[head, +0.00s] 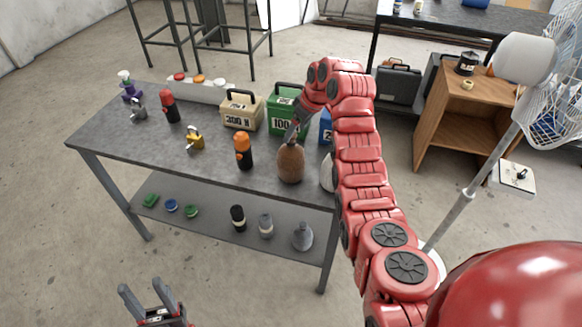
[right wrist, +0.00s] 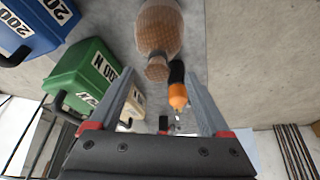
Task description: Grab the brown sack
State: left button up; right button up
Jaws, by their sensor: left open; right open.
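The brown sack (head: 290,165) stands upright on the grey table near its front right, with a narrow neck at the top. In the right wrist view the sack (right wrist: 160,28) is at the top centre, its neck pointing toward my gripper. My right gripper (head: 292,133) is just above and behind the sack in the head view. In the right wrist view its fingers (right wrist: 161,75) are spread, with the neck between or just beyond the tips; contact cannot be told. My left gripper (head: 142,286) is open and empty at the bottom left, away from the table.
On the table (head: 100,143), an orange-topped bottle (head: 243,150) stands left of the sack. A green box (head: 283,108), a beige box (head: 241,112) and a blue box (head: 325,127) stand behind. A pale object (head: 327,173) is right of the sack, partly hidden by my arm.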

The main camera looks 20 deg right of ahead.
aim_at(291, 156)
jog(key=shift+w+a, duration=0.1)
jog(key=shift+w, duration=0.05)
jog(key=p+x, duration=0.3)
jog(key=x, duration=0.1)
jog(key=shift+w+r, duration=0.1)
jog(key=shift+w, duration=0.1)
jog(key=shift+w+f, duration=0.15)
jog(key=shift+f, duration=0.45)
grip_shut()
jog(key=shift+r, duration=0.1)
dwell(0.6)
